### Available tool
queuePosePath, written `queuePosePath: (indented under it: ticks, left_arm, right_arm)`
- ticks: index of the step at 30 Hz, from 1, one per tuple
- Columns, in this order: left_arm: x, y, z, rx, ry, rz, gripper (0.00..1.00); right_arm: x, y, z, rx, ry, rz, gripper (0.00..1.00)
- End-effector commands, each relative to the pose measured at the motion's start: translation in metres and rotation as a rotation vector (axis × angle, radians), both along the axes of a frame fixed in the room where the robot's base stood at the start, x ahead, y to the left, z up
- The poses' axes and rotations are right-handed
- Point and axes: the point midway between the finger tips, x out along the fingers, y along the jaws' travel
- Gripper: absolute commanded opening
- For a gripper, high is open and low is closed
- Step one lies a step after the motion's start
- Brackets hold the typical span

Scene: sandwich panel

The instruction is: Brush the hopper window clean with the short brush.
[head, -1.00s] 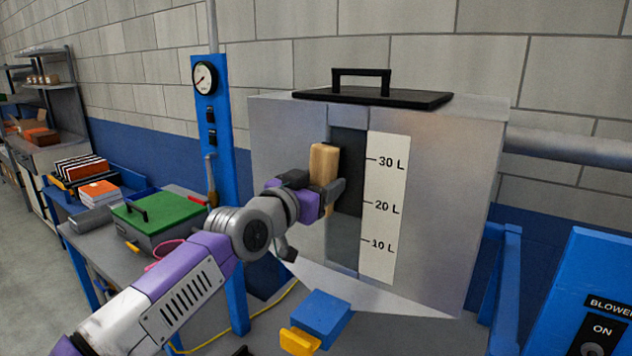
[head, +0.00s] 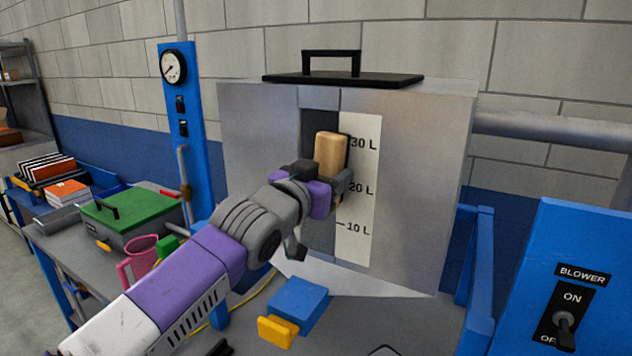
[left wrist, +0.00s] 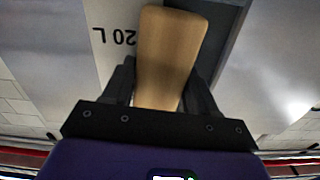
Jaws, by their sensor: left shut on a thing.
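The short brush (head: 331,152) has a light wooden back and stands roughly upright in front of the hopper window. My left gripper (head: 333,183) is shut on it. In the left wrist view the wooden back (left wrist: 170,55) sits between my left gripper's fingers (left wrist: 160,85). The hopper window (head: 320,238) is a dark upright strip in the hopper's grey front (head: 420,180). The brush covers part of the window and of the white scale (head: 358,240) beside it. The bristles are hidden, so I cannot tell whether they touch. My right gripper is not in view.
A black lid with a handle (head: 345,78) lies on top of the hopper. A blue slide with a yellow handle (head: 277,331) is below it. The blower switch panel (head: 575,290) is at right. A green-lidded box (head: 130,218) and pink mug (head: 140,255) stand at left.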

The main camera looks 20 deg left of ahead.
Motion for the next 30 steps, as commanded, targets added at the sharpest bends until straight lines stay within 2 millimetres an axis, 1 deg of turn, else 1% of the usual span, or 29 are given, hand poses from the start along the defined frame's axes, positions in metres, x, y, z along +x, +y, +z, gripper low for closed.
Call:
queuePosePath:
  ticks: [1,4,12,15,19,22,30]
  left_arm:
    - [0.0,-0.001,-0.001,0.0,0.001,0.001,0.33]
    - [0.0,-0.002,0.002,0.0,0.0,0.001,0.33]
    - [0.001,-0.002,0.02,0.0,-0.002,0.0,0.33]
    - [0.002,-0.002,0.022,-0.001,-0.002,-0.001,0.33]
    - [0.002,0.007,0.023,-0.001,-0.001,-0.002,0.33]
    - [0.002,0.017,0.023,-0.002,-0.001,0.0,0.33]
    - [0.002,0.035,0.021,-0.001,-0.002,-0.001,0.33]
  right_arm:
    - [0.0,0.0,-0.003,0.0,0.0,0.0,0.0]
    - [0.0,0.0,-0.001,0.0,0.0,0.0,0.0]
    - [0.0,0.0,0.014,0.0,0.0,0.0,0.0]
    - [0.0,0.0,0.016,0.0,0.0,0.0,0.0]
    - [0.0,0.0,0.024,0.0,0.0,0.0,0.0]
    - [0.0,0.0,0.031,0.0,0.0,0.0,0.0]
    - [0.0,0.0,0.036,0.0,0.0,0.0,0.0]
